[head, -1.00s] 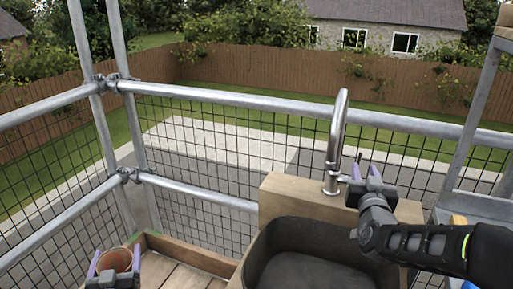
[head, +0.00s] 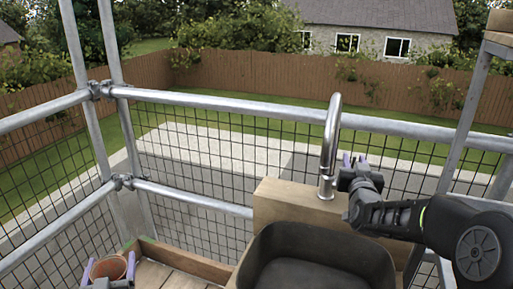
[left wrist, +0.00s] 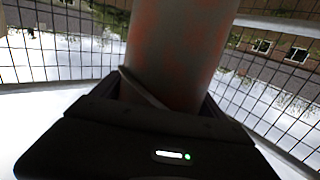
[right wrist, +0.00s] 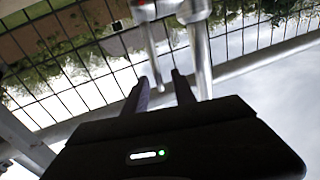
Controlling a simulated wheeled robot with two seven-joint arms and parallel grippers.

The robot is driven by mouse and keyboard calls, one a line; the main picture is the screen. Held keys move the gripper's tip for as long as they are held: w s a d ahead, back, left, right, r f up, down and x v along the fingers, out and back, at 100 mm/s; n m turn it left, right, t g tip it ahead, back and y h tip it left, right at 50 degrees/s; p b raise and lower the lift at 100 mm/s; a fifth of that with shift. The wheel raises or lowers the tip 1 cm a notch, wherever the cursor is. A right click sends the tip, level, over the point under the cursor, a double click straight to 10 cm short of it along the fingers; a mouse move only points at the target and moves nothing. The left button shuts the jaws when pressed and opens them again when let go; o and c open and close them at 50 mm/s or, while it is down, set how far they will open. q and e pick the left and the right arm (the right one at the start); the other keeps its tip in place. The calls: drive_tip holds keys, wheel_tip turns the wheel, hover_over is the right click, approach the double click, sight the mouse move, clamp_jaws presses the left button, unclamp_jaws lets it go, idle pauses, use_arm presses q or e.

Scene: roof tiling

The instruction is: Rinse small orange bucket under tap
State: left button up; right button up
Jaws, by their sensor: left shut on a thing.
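The small orange-brown bucket (head: 109,267) is at the lower left of the head view. My left gripper (head: 109,272) is shut on it, with purple fingers on either side. In the left wrist view the bucket (left wrist: 178,50) is a large pale cylinder with orange patches. The chrome tap (head: 331,140) stands on a wooden block behind the dark basin (head: 265,262). My right gripper (head: 355,160) is just right of the tap. No water shows.
The wooden block (head: 285,213) rises behind the basin. A wooden planked surface (head: 165,275) lies left of the basin. Metal scaffold rails (head: 230,103) and wire mesh close off the back and left. A metal post stands at the right. The space above the basin is clear.

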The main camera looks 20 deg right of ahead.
drive_tip(key=x, duration=0.4)
drive_tip(key=shift+c, duration=0.5)
clamp_jaws()
idle(0.9)
